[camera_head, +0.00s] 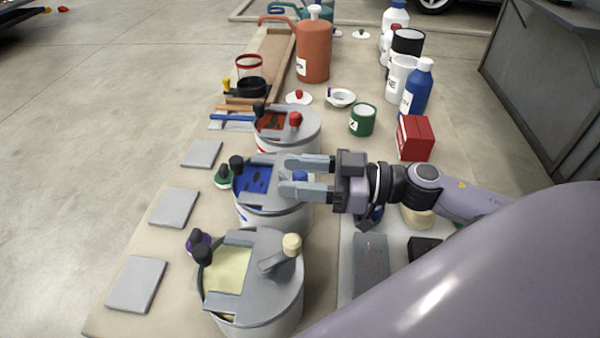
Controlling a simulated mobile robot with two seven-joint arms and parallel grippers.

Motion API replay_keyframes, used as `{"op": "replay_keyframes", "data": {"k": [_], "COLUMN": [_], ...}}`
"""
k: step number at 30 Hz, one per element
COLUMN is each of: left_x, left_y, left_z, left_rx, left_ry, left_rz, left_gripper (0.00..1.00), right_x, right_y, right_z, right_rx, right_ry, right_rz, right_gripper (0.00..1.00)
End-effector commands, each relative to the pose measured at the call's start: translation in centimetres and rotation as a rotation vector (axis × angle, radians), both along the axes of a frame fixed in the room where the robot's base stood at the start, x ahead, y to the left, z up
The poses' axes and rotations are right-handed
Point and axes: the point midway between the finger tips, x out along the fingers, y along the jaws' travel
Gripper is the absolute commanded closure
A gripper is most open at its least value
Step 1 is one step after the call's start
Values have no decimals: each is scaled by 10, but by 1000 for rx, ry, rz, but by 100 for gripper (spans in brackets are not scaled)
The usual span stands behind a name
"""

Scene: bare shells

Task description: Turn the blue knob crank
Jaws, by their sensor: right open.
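The blue knob crank (300,176) sits on the lid of the middle grey pot (272,219), which has a blue opening (256,179) in its top. My right gripper (287,176) reaches in from the right over this lid. Its two fingers are spread apart, one on the far side and one on the near side of the blue knob. The fingers partly hide the knob and lid, and I cannot tell whether they touch the knob. My left gripper is not in view.
A pot with a red knob (296,119) stands behind, and one with a cream knob (292,244) in front. A green tin (362,120), a red box (415,138) and a blue bottle (417,88) stand at the back right. Flat grey tiles (174,208) lie left.

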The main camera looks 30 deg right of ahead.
Motion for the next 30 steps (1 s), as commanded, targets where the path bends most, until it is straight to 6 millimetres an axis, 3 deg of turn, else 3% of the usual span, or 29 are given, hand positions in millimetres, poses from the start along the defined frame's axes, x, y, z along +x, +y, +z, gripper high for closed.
{"op": "replay_keyframes", "data": {"k": [4, 6, 9, 19, 30], "left_x": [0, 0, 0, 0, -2], "left_y": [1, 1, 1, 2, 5], "left_z": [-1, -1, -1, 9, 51], "left_rx": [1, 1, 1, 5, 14], "left_ry": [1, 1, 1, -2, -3], "left_rz": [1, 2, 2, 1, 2], "left_gripper": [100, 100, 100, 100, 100], "right_x": [0, 0, 0, -1, -1], "right_y": [0, 0, 0, 2, 11], "right_z": [0, 0, 0, 3, 7], "right_rx": [0, 0, 0, 3, 7], "right_ry": [0, 0, 0, 2, 6], "right_rz": [0, -1, 0, -33, -253], "right_gripper": [50, 73, 100, 100, 100]}}
